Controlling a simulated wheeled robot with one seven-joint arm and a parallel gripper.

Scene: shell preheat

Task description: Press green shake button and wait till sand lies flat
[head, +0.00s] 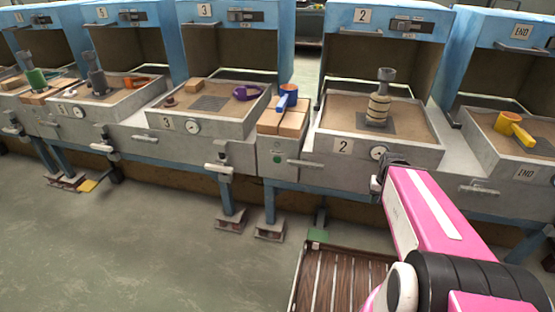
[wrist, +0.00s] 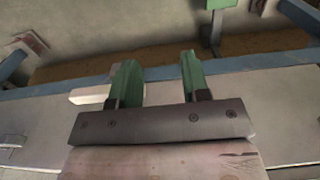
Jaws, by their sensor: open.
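A small round green button (head: 277,159) is on the grey front panel below the wooden blocks, between stations 3 and 2. My pink arm reaches to the front right of the station 2 sand tray (head: 340,149). My gripper (wrist: 157,82) is open and empty, its two green fingers apart over the grey bench front in the wrist view. It is to the right of the button in the head view, not touching it. Brown sand (head: 335,116) fills tray 2 around a dark plate with a banded stack (head: 379,105) upright on it. Whether the sand is fully level is hard to tell.
Wooden blocks (head: 283,120) with a blue-handled orange ladle (head: 287,97) stand left of tray 2. A gauge (head: 378,153) is on tray 2's front. A green pedal (head: 317,235) is below, near the floor. A yellow ladle (head: 512,127) lies at the END station.

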